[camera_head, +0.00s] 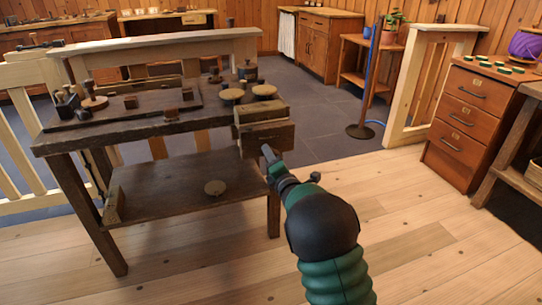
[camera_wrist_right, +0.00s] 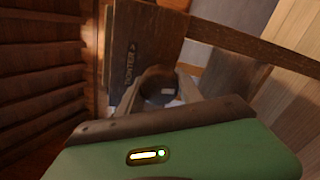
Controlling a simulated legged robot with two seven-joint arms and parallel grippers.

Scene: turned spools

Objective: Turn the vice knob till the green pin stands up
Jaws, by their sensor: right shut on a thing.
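The wooden vice (camera_head: 263,112) is fixed at the right end of the dark workbench. My right gripper (camera_head: 268,154) reaches its front face from below right. In the right wrist view, the dark round knob (camera_wrist_right: 160,84) sits between the pale fingers of my right gripper (camera_wrist_right: 162,96), which are shut on it. The vice's wooden jaw (camera_wrist_right: 137,48), with lettering on it, stands behind the knob. In the head view the knob is hidden by the gripper. I cannot make out the green pin in either view. My left gripper is not in view.
The workbench (camera_head: 150,126) carries several small wooden pieces and round discs, with a lower shelf (camera_head: 165,190) under it. A drawer cabinet (camera_head: 462,125) stands at the right. A stand with a blue pole (camera_head: 374,85) is farther back. The plank floor around my right arm is clear.

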